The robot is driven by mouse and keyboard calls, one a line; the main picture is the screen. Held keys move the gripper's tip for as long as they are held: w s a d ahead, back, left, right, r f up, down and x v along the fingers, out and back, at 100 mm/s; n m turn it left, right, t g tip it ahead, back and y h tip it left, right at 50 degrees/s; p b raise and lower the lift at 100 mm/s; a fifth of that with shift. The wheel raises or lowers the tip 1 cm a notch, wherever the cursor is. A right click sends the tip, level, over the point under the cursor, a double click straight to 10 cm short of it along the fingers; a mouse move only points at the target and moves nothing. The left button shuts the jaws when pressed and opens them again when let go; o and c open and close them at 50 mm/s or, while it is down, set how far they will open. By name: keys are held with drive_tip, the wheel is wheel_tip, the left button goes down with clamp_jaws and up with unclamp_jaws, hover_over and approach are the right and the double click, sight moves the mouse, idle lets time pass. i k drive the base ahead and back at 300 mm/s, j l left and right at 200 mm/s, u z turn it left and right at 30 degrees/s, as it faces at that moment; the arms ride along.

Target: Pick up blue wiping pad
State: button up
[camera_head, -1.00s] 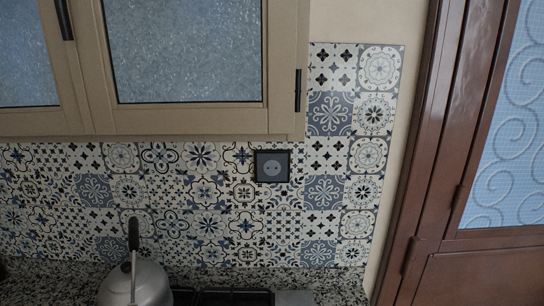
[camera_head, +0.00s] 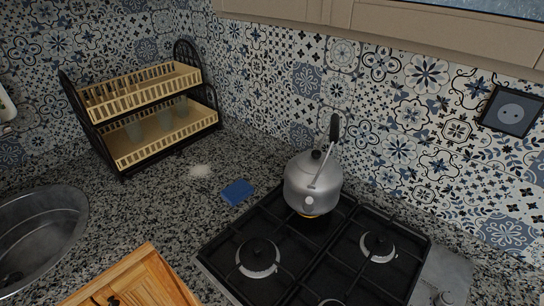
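The blue wiping pad (camera_head: 237,192) lies flat on the speckled granite counter, left of the kettle and just behind the hob's back left corner. It is fully in sight and nothing touches it from above. My gripper is not in view in the head camera.
A silver kettle (camera_head: 312,184) stands on the black gas hob (camera_head: 317,245). A small white item (camera_head: 200,171) lies near the pad. A two-tier dish rack (camera_head: 150,112) holds glasses at the back left. A steel sink (camera_head: 38,235) is at left, a wooden item (camera_head: 135,280) at front.

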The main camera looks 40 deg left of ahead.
sight(238, 192)
drive_tip(key=u, duration=1.25)
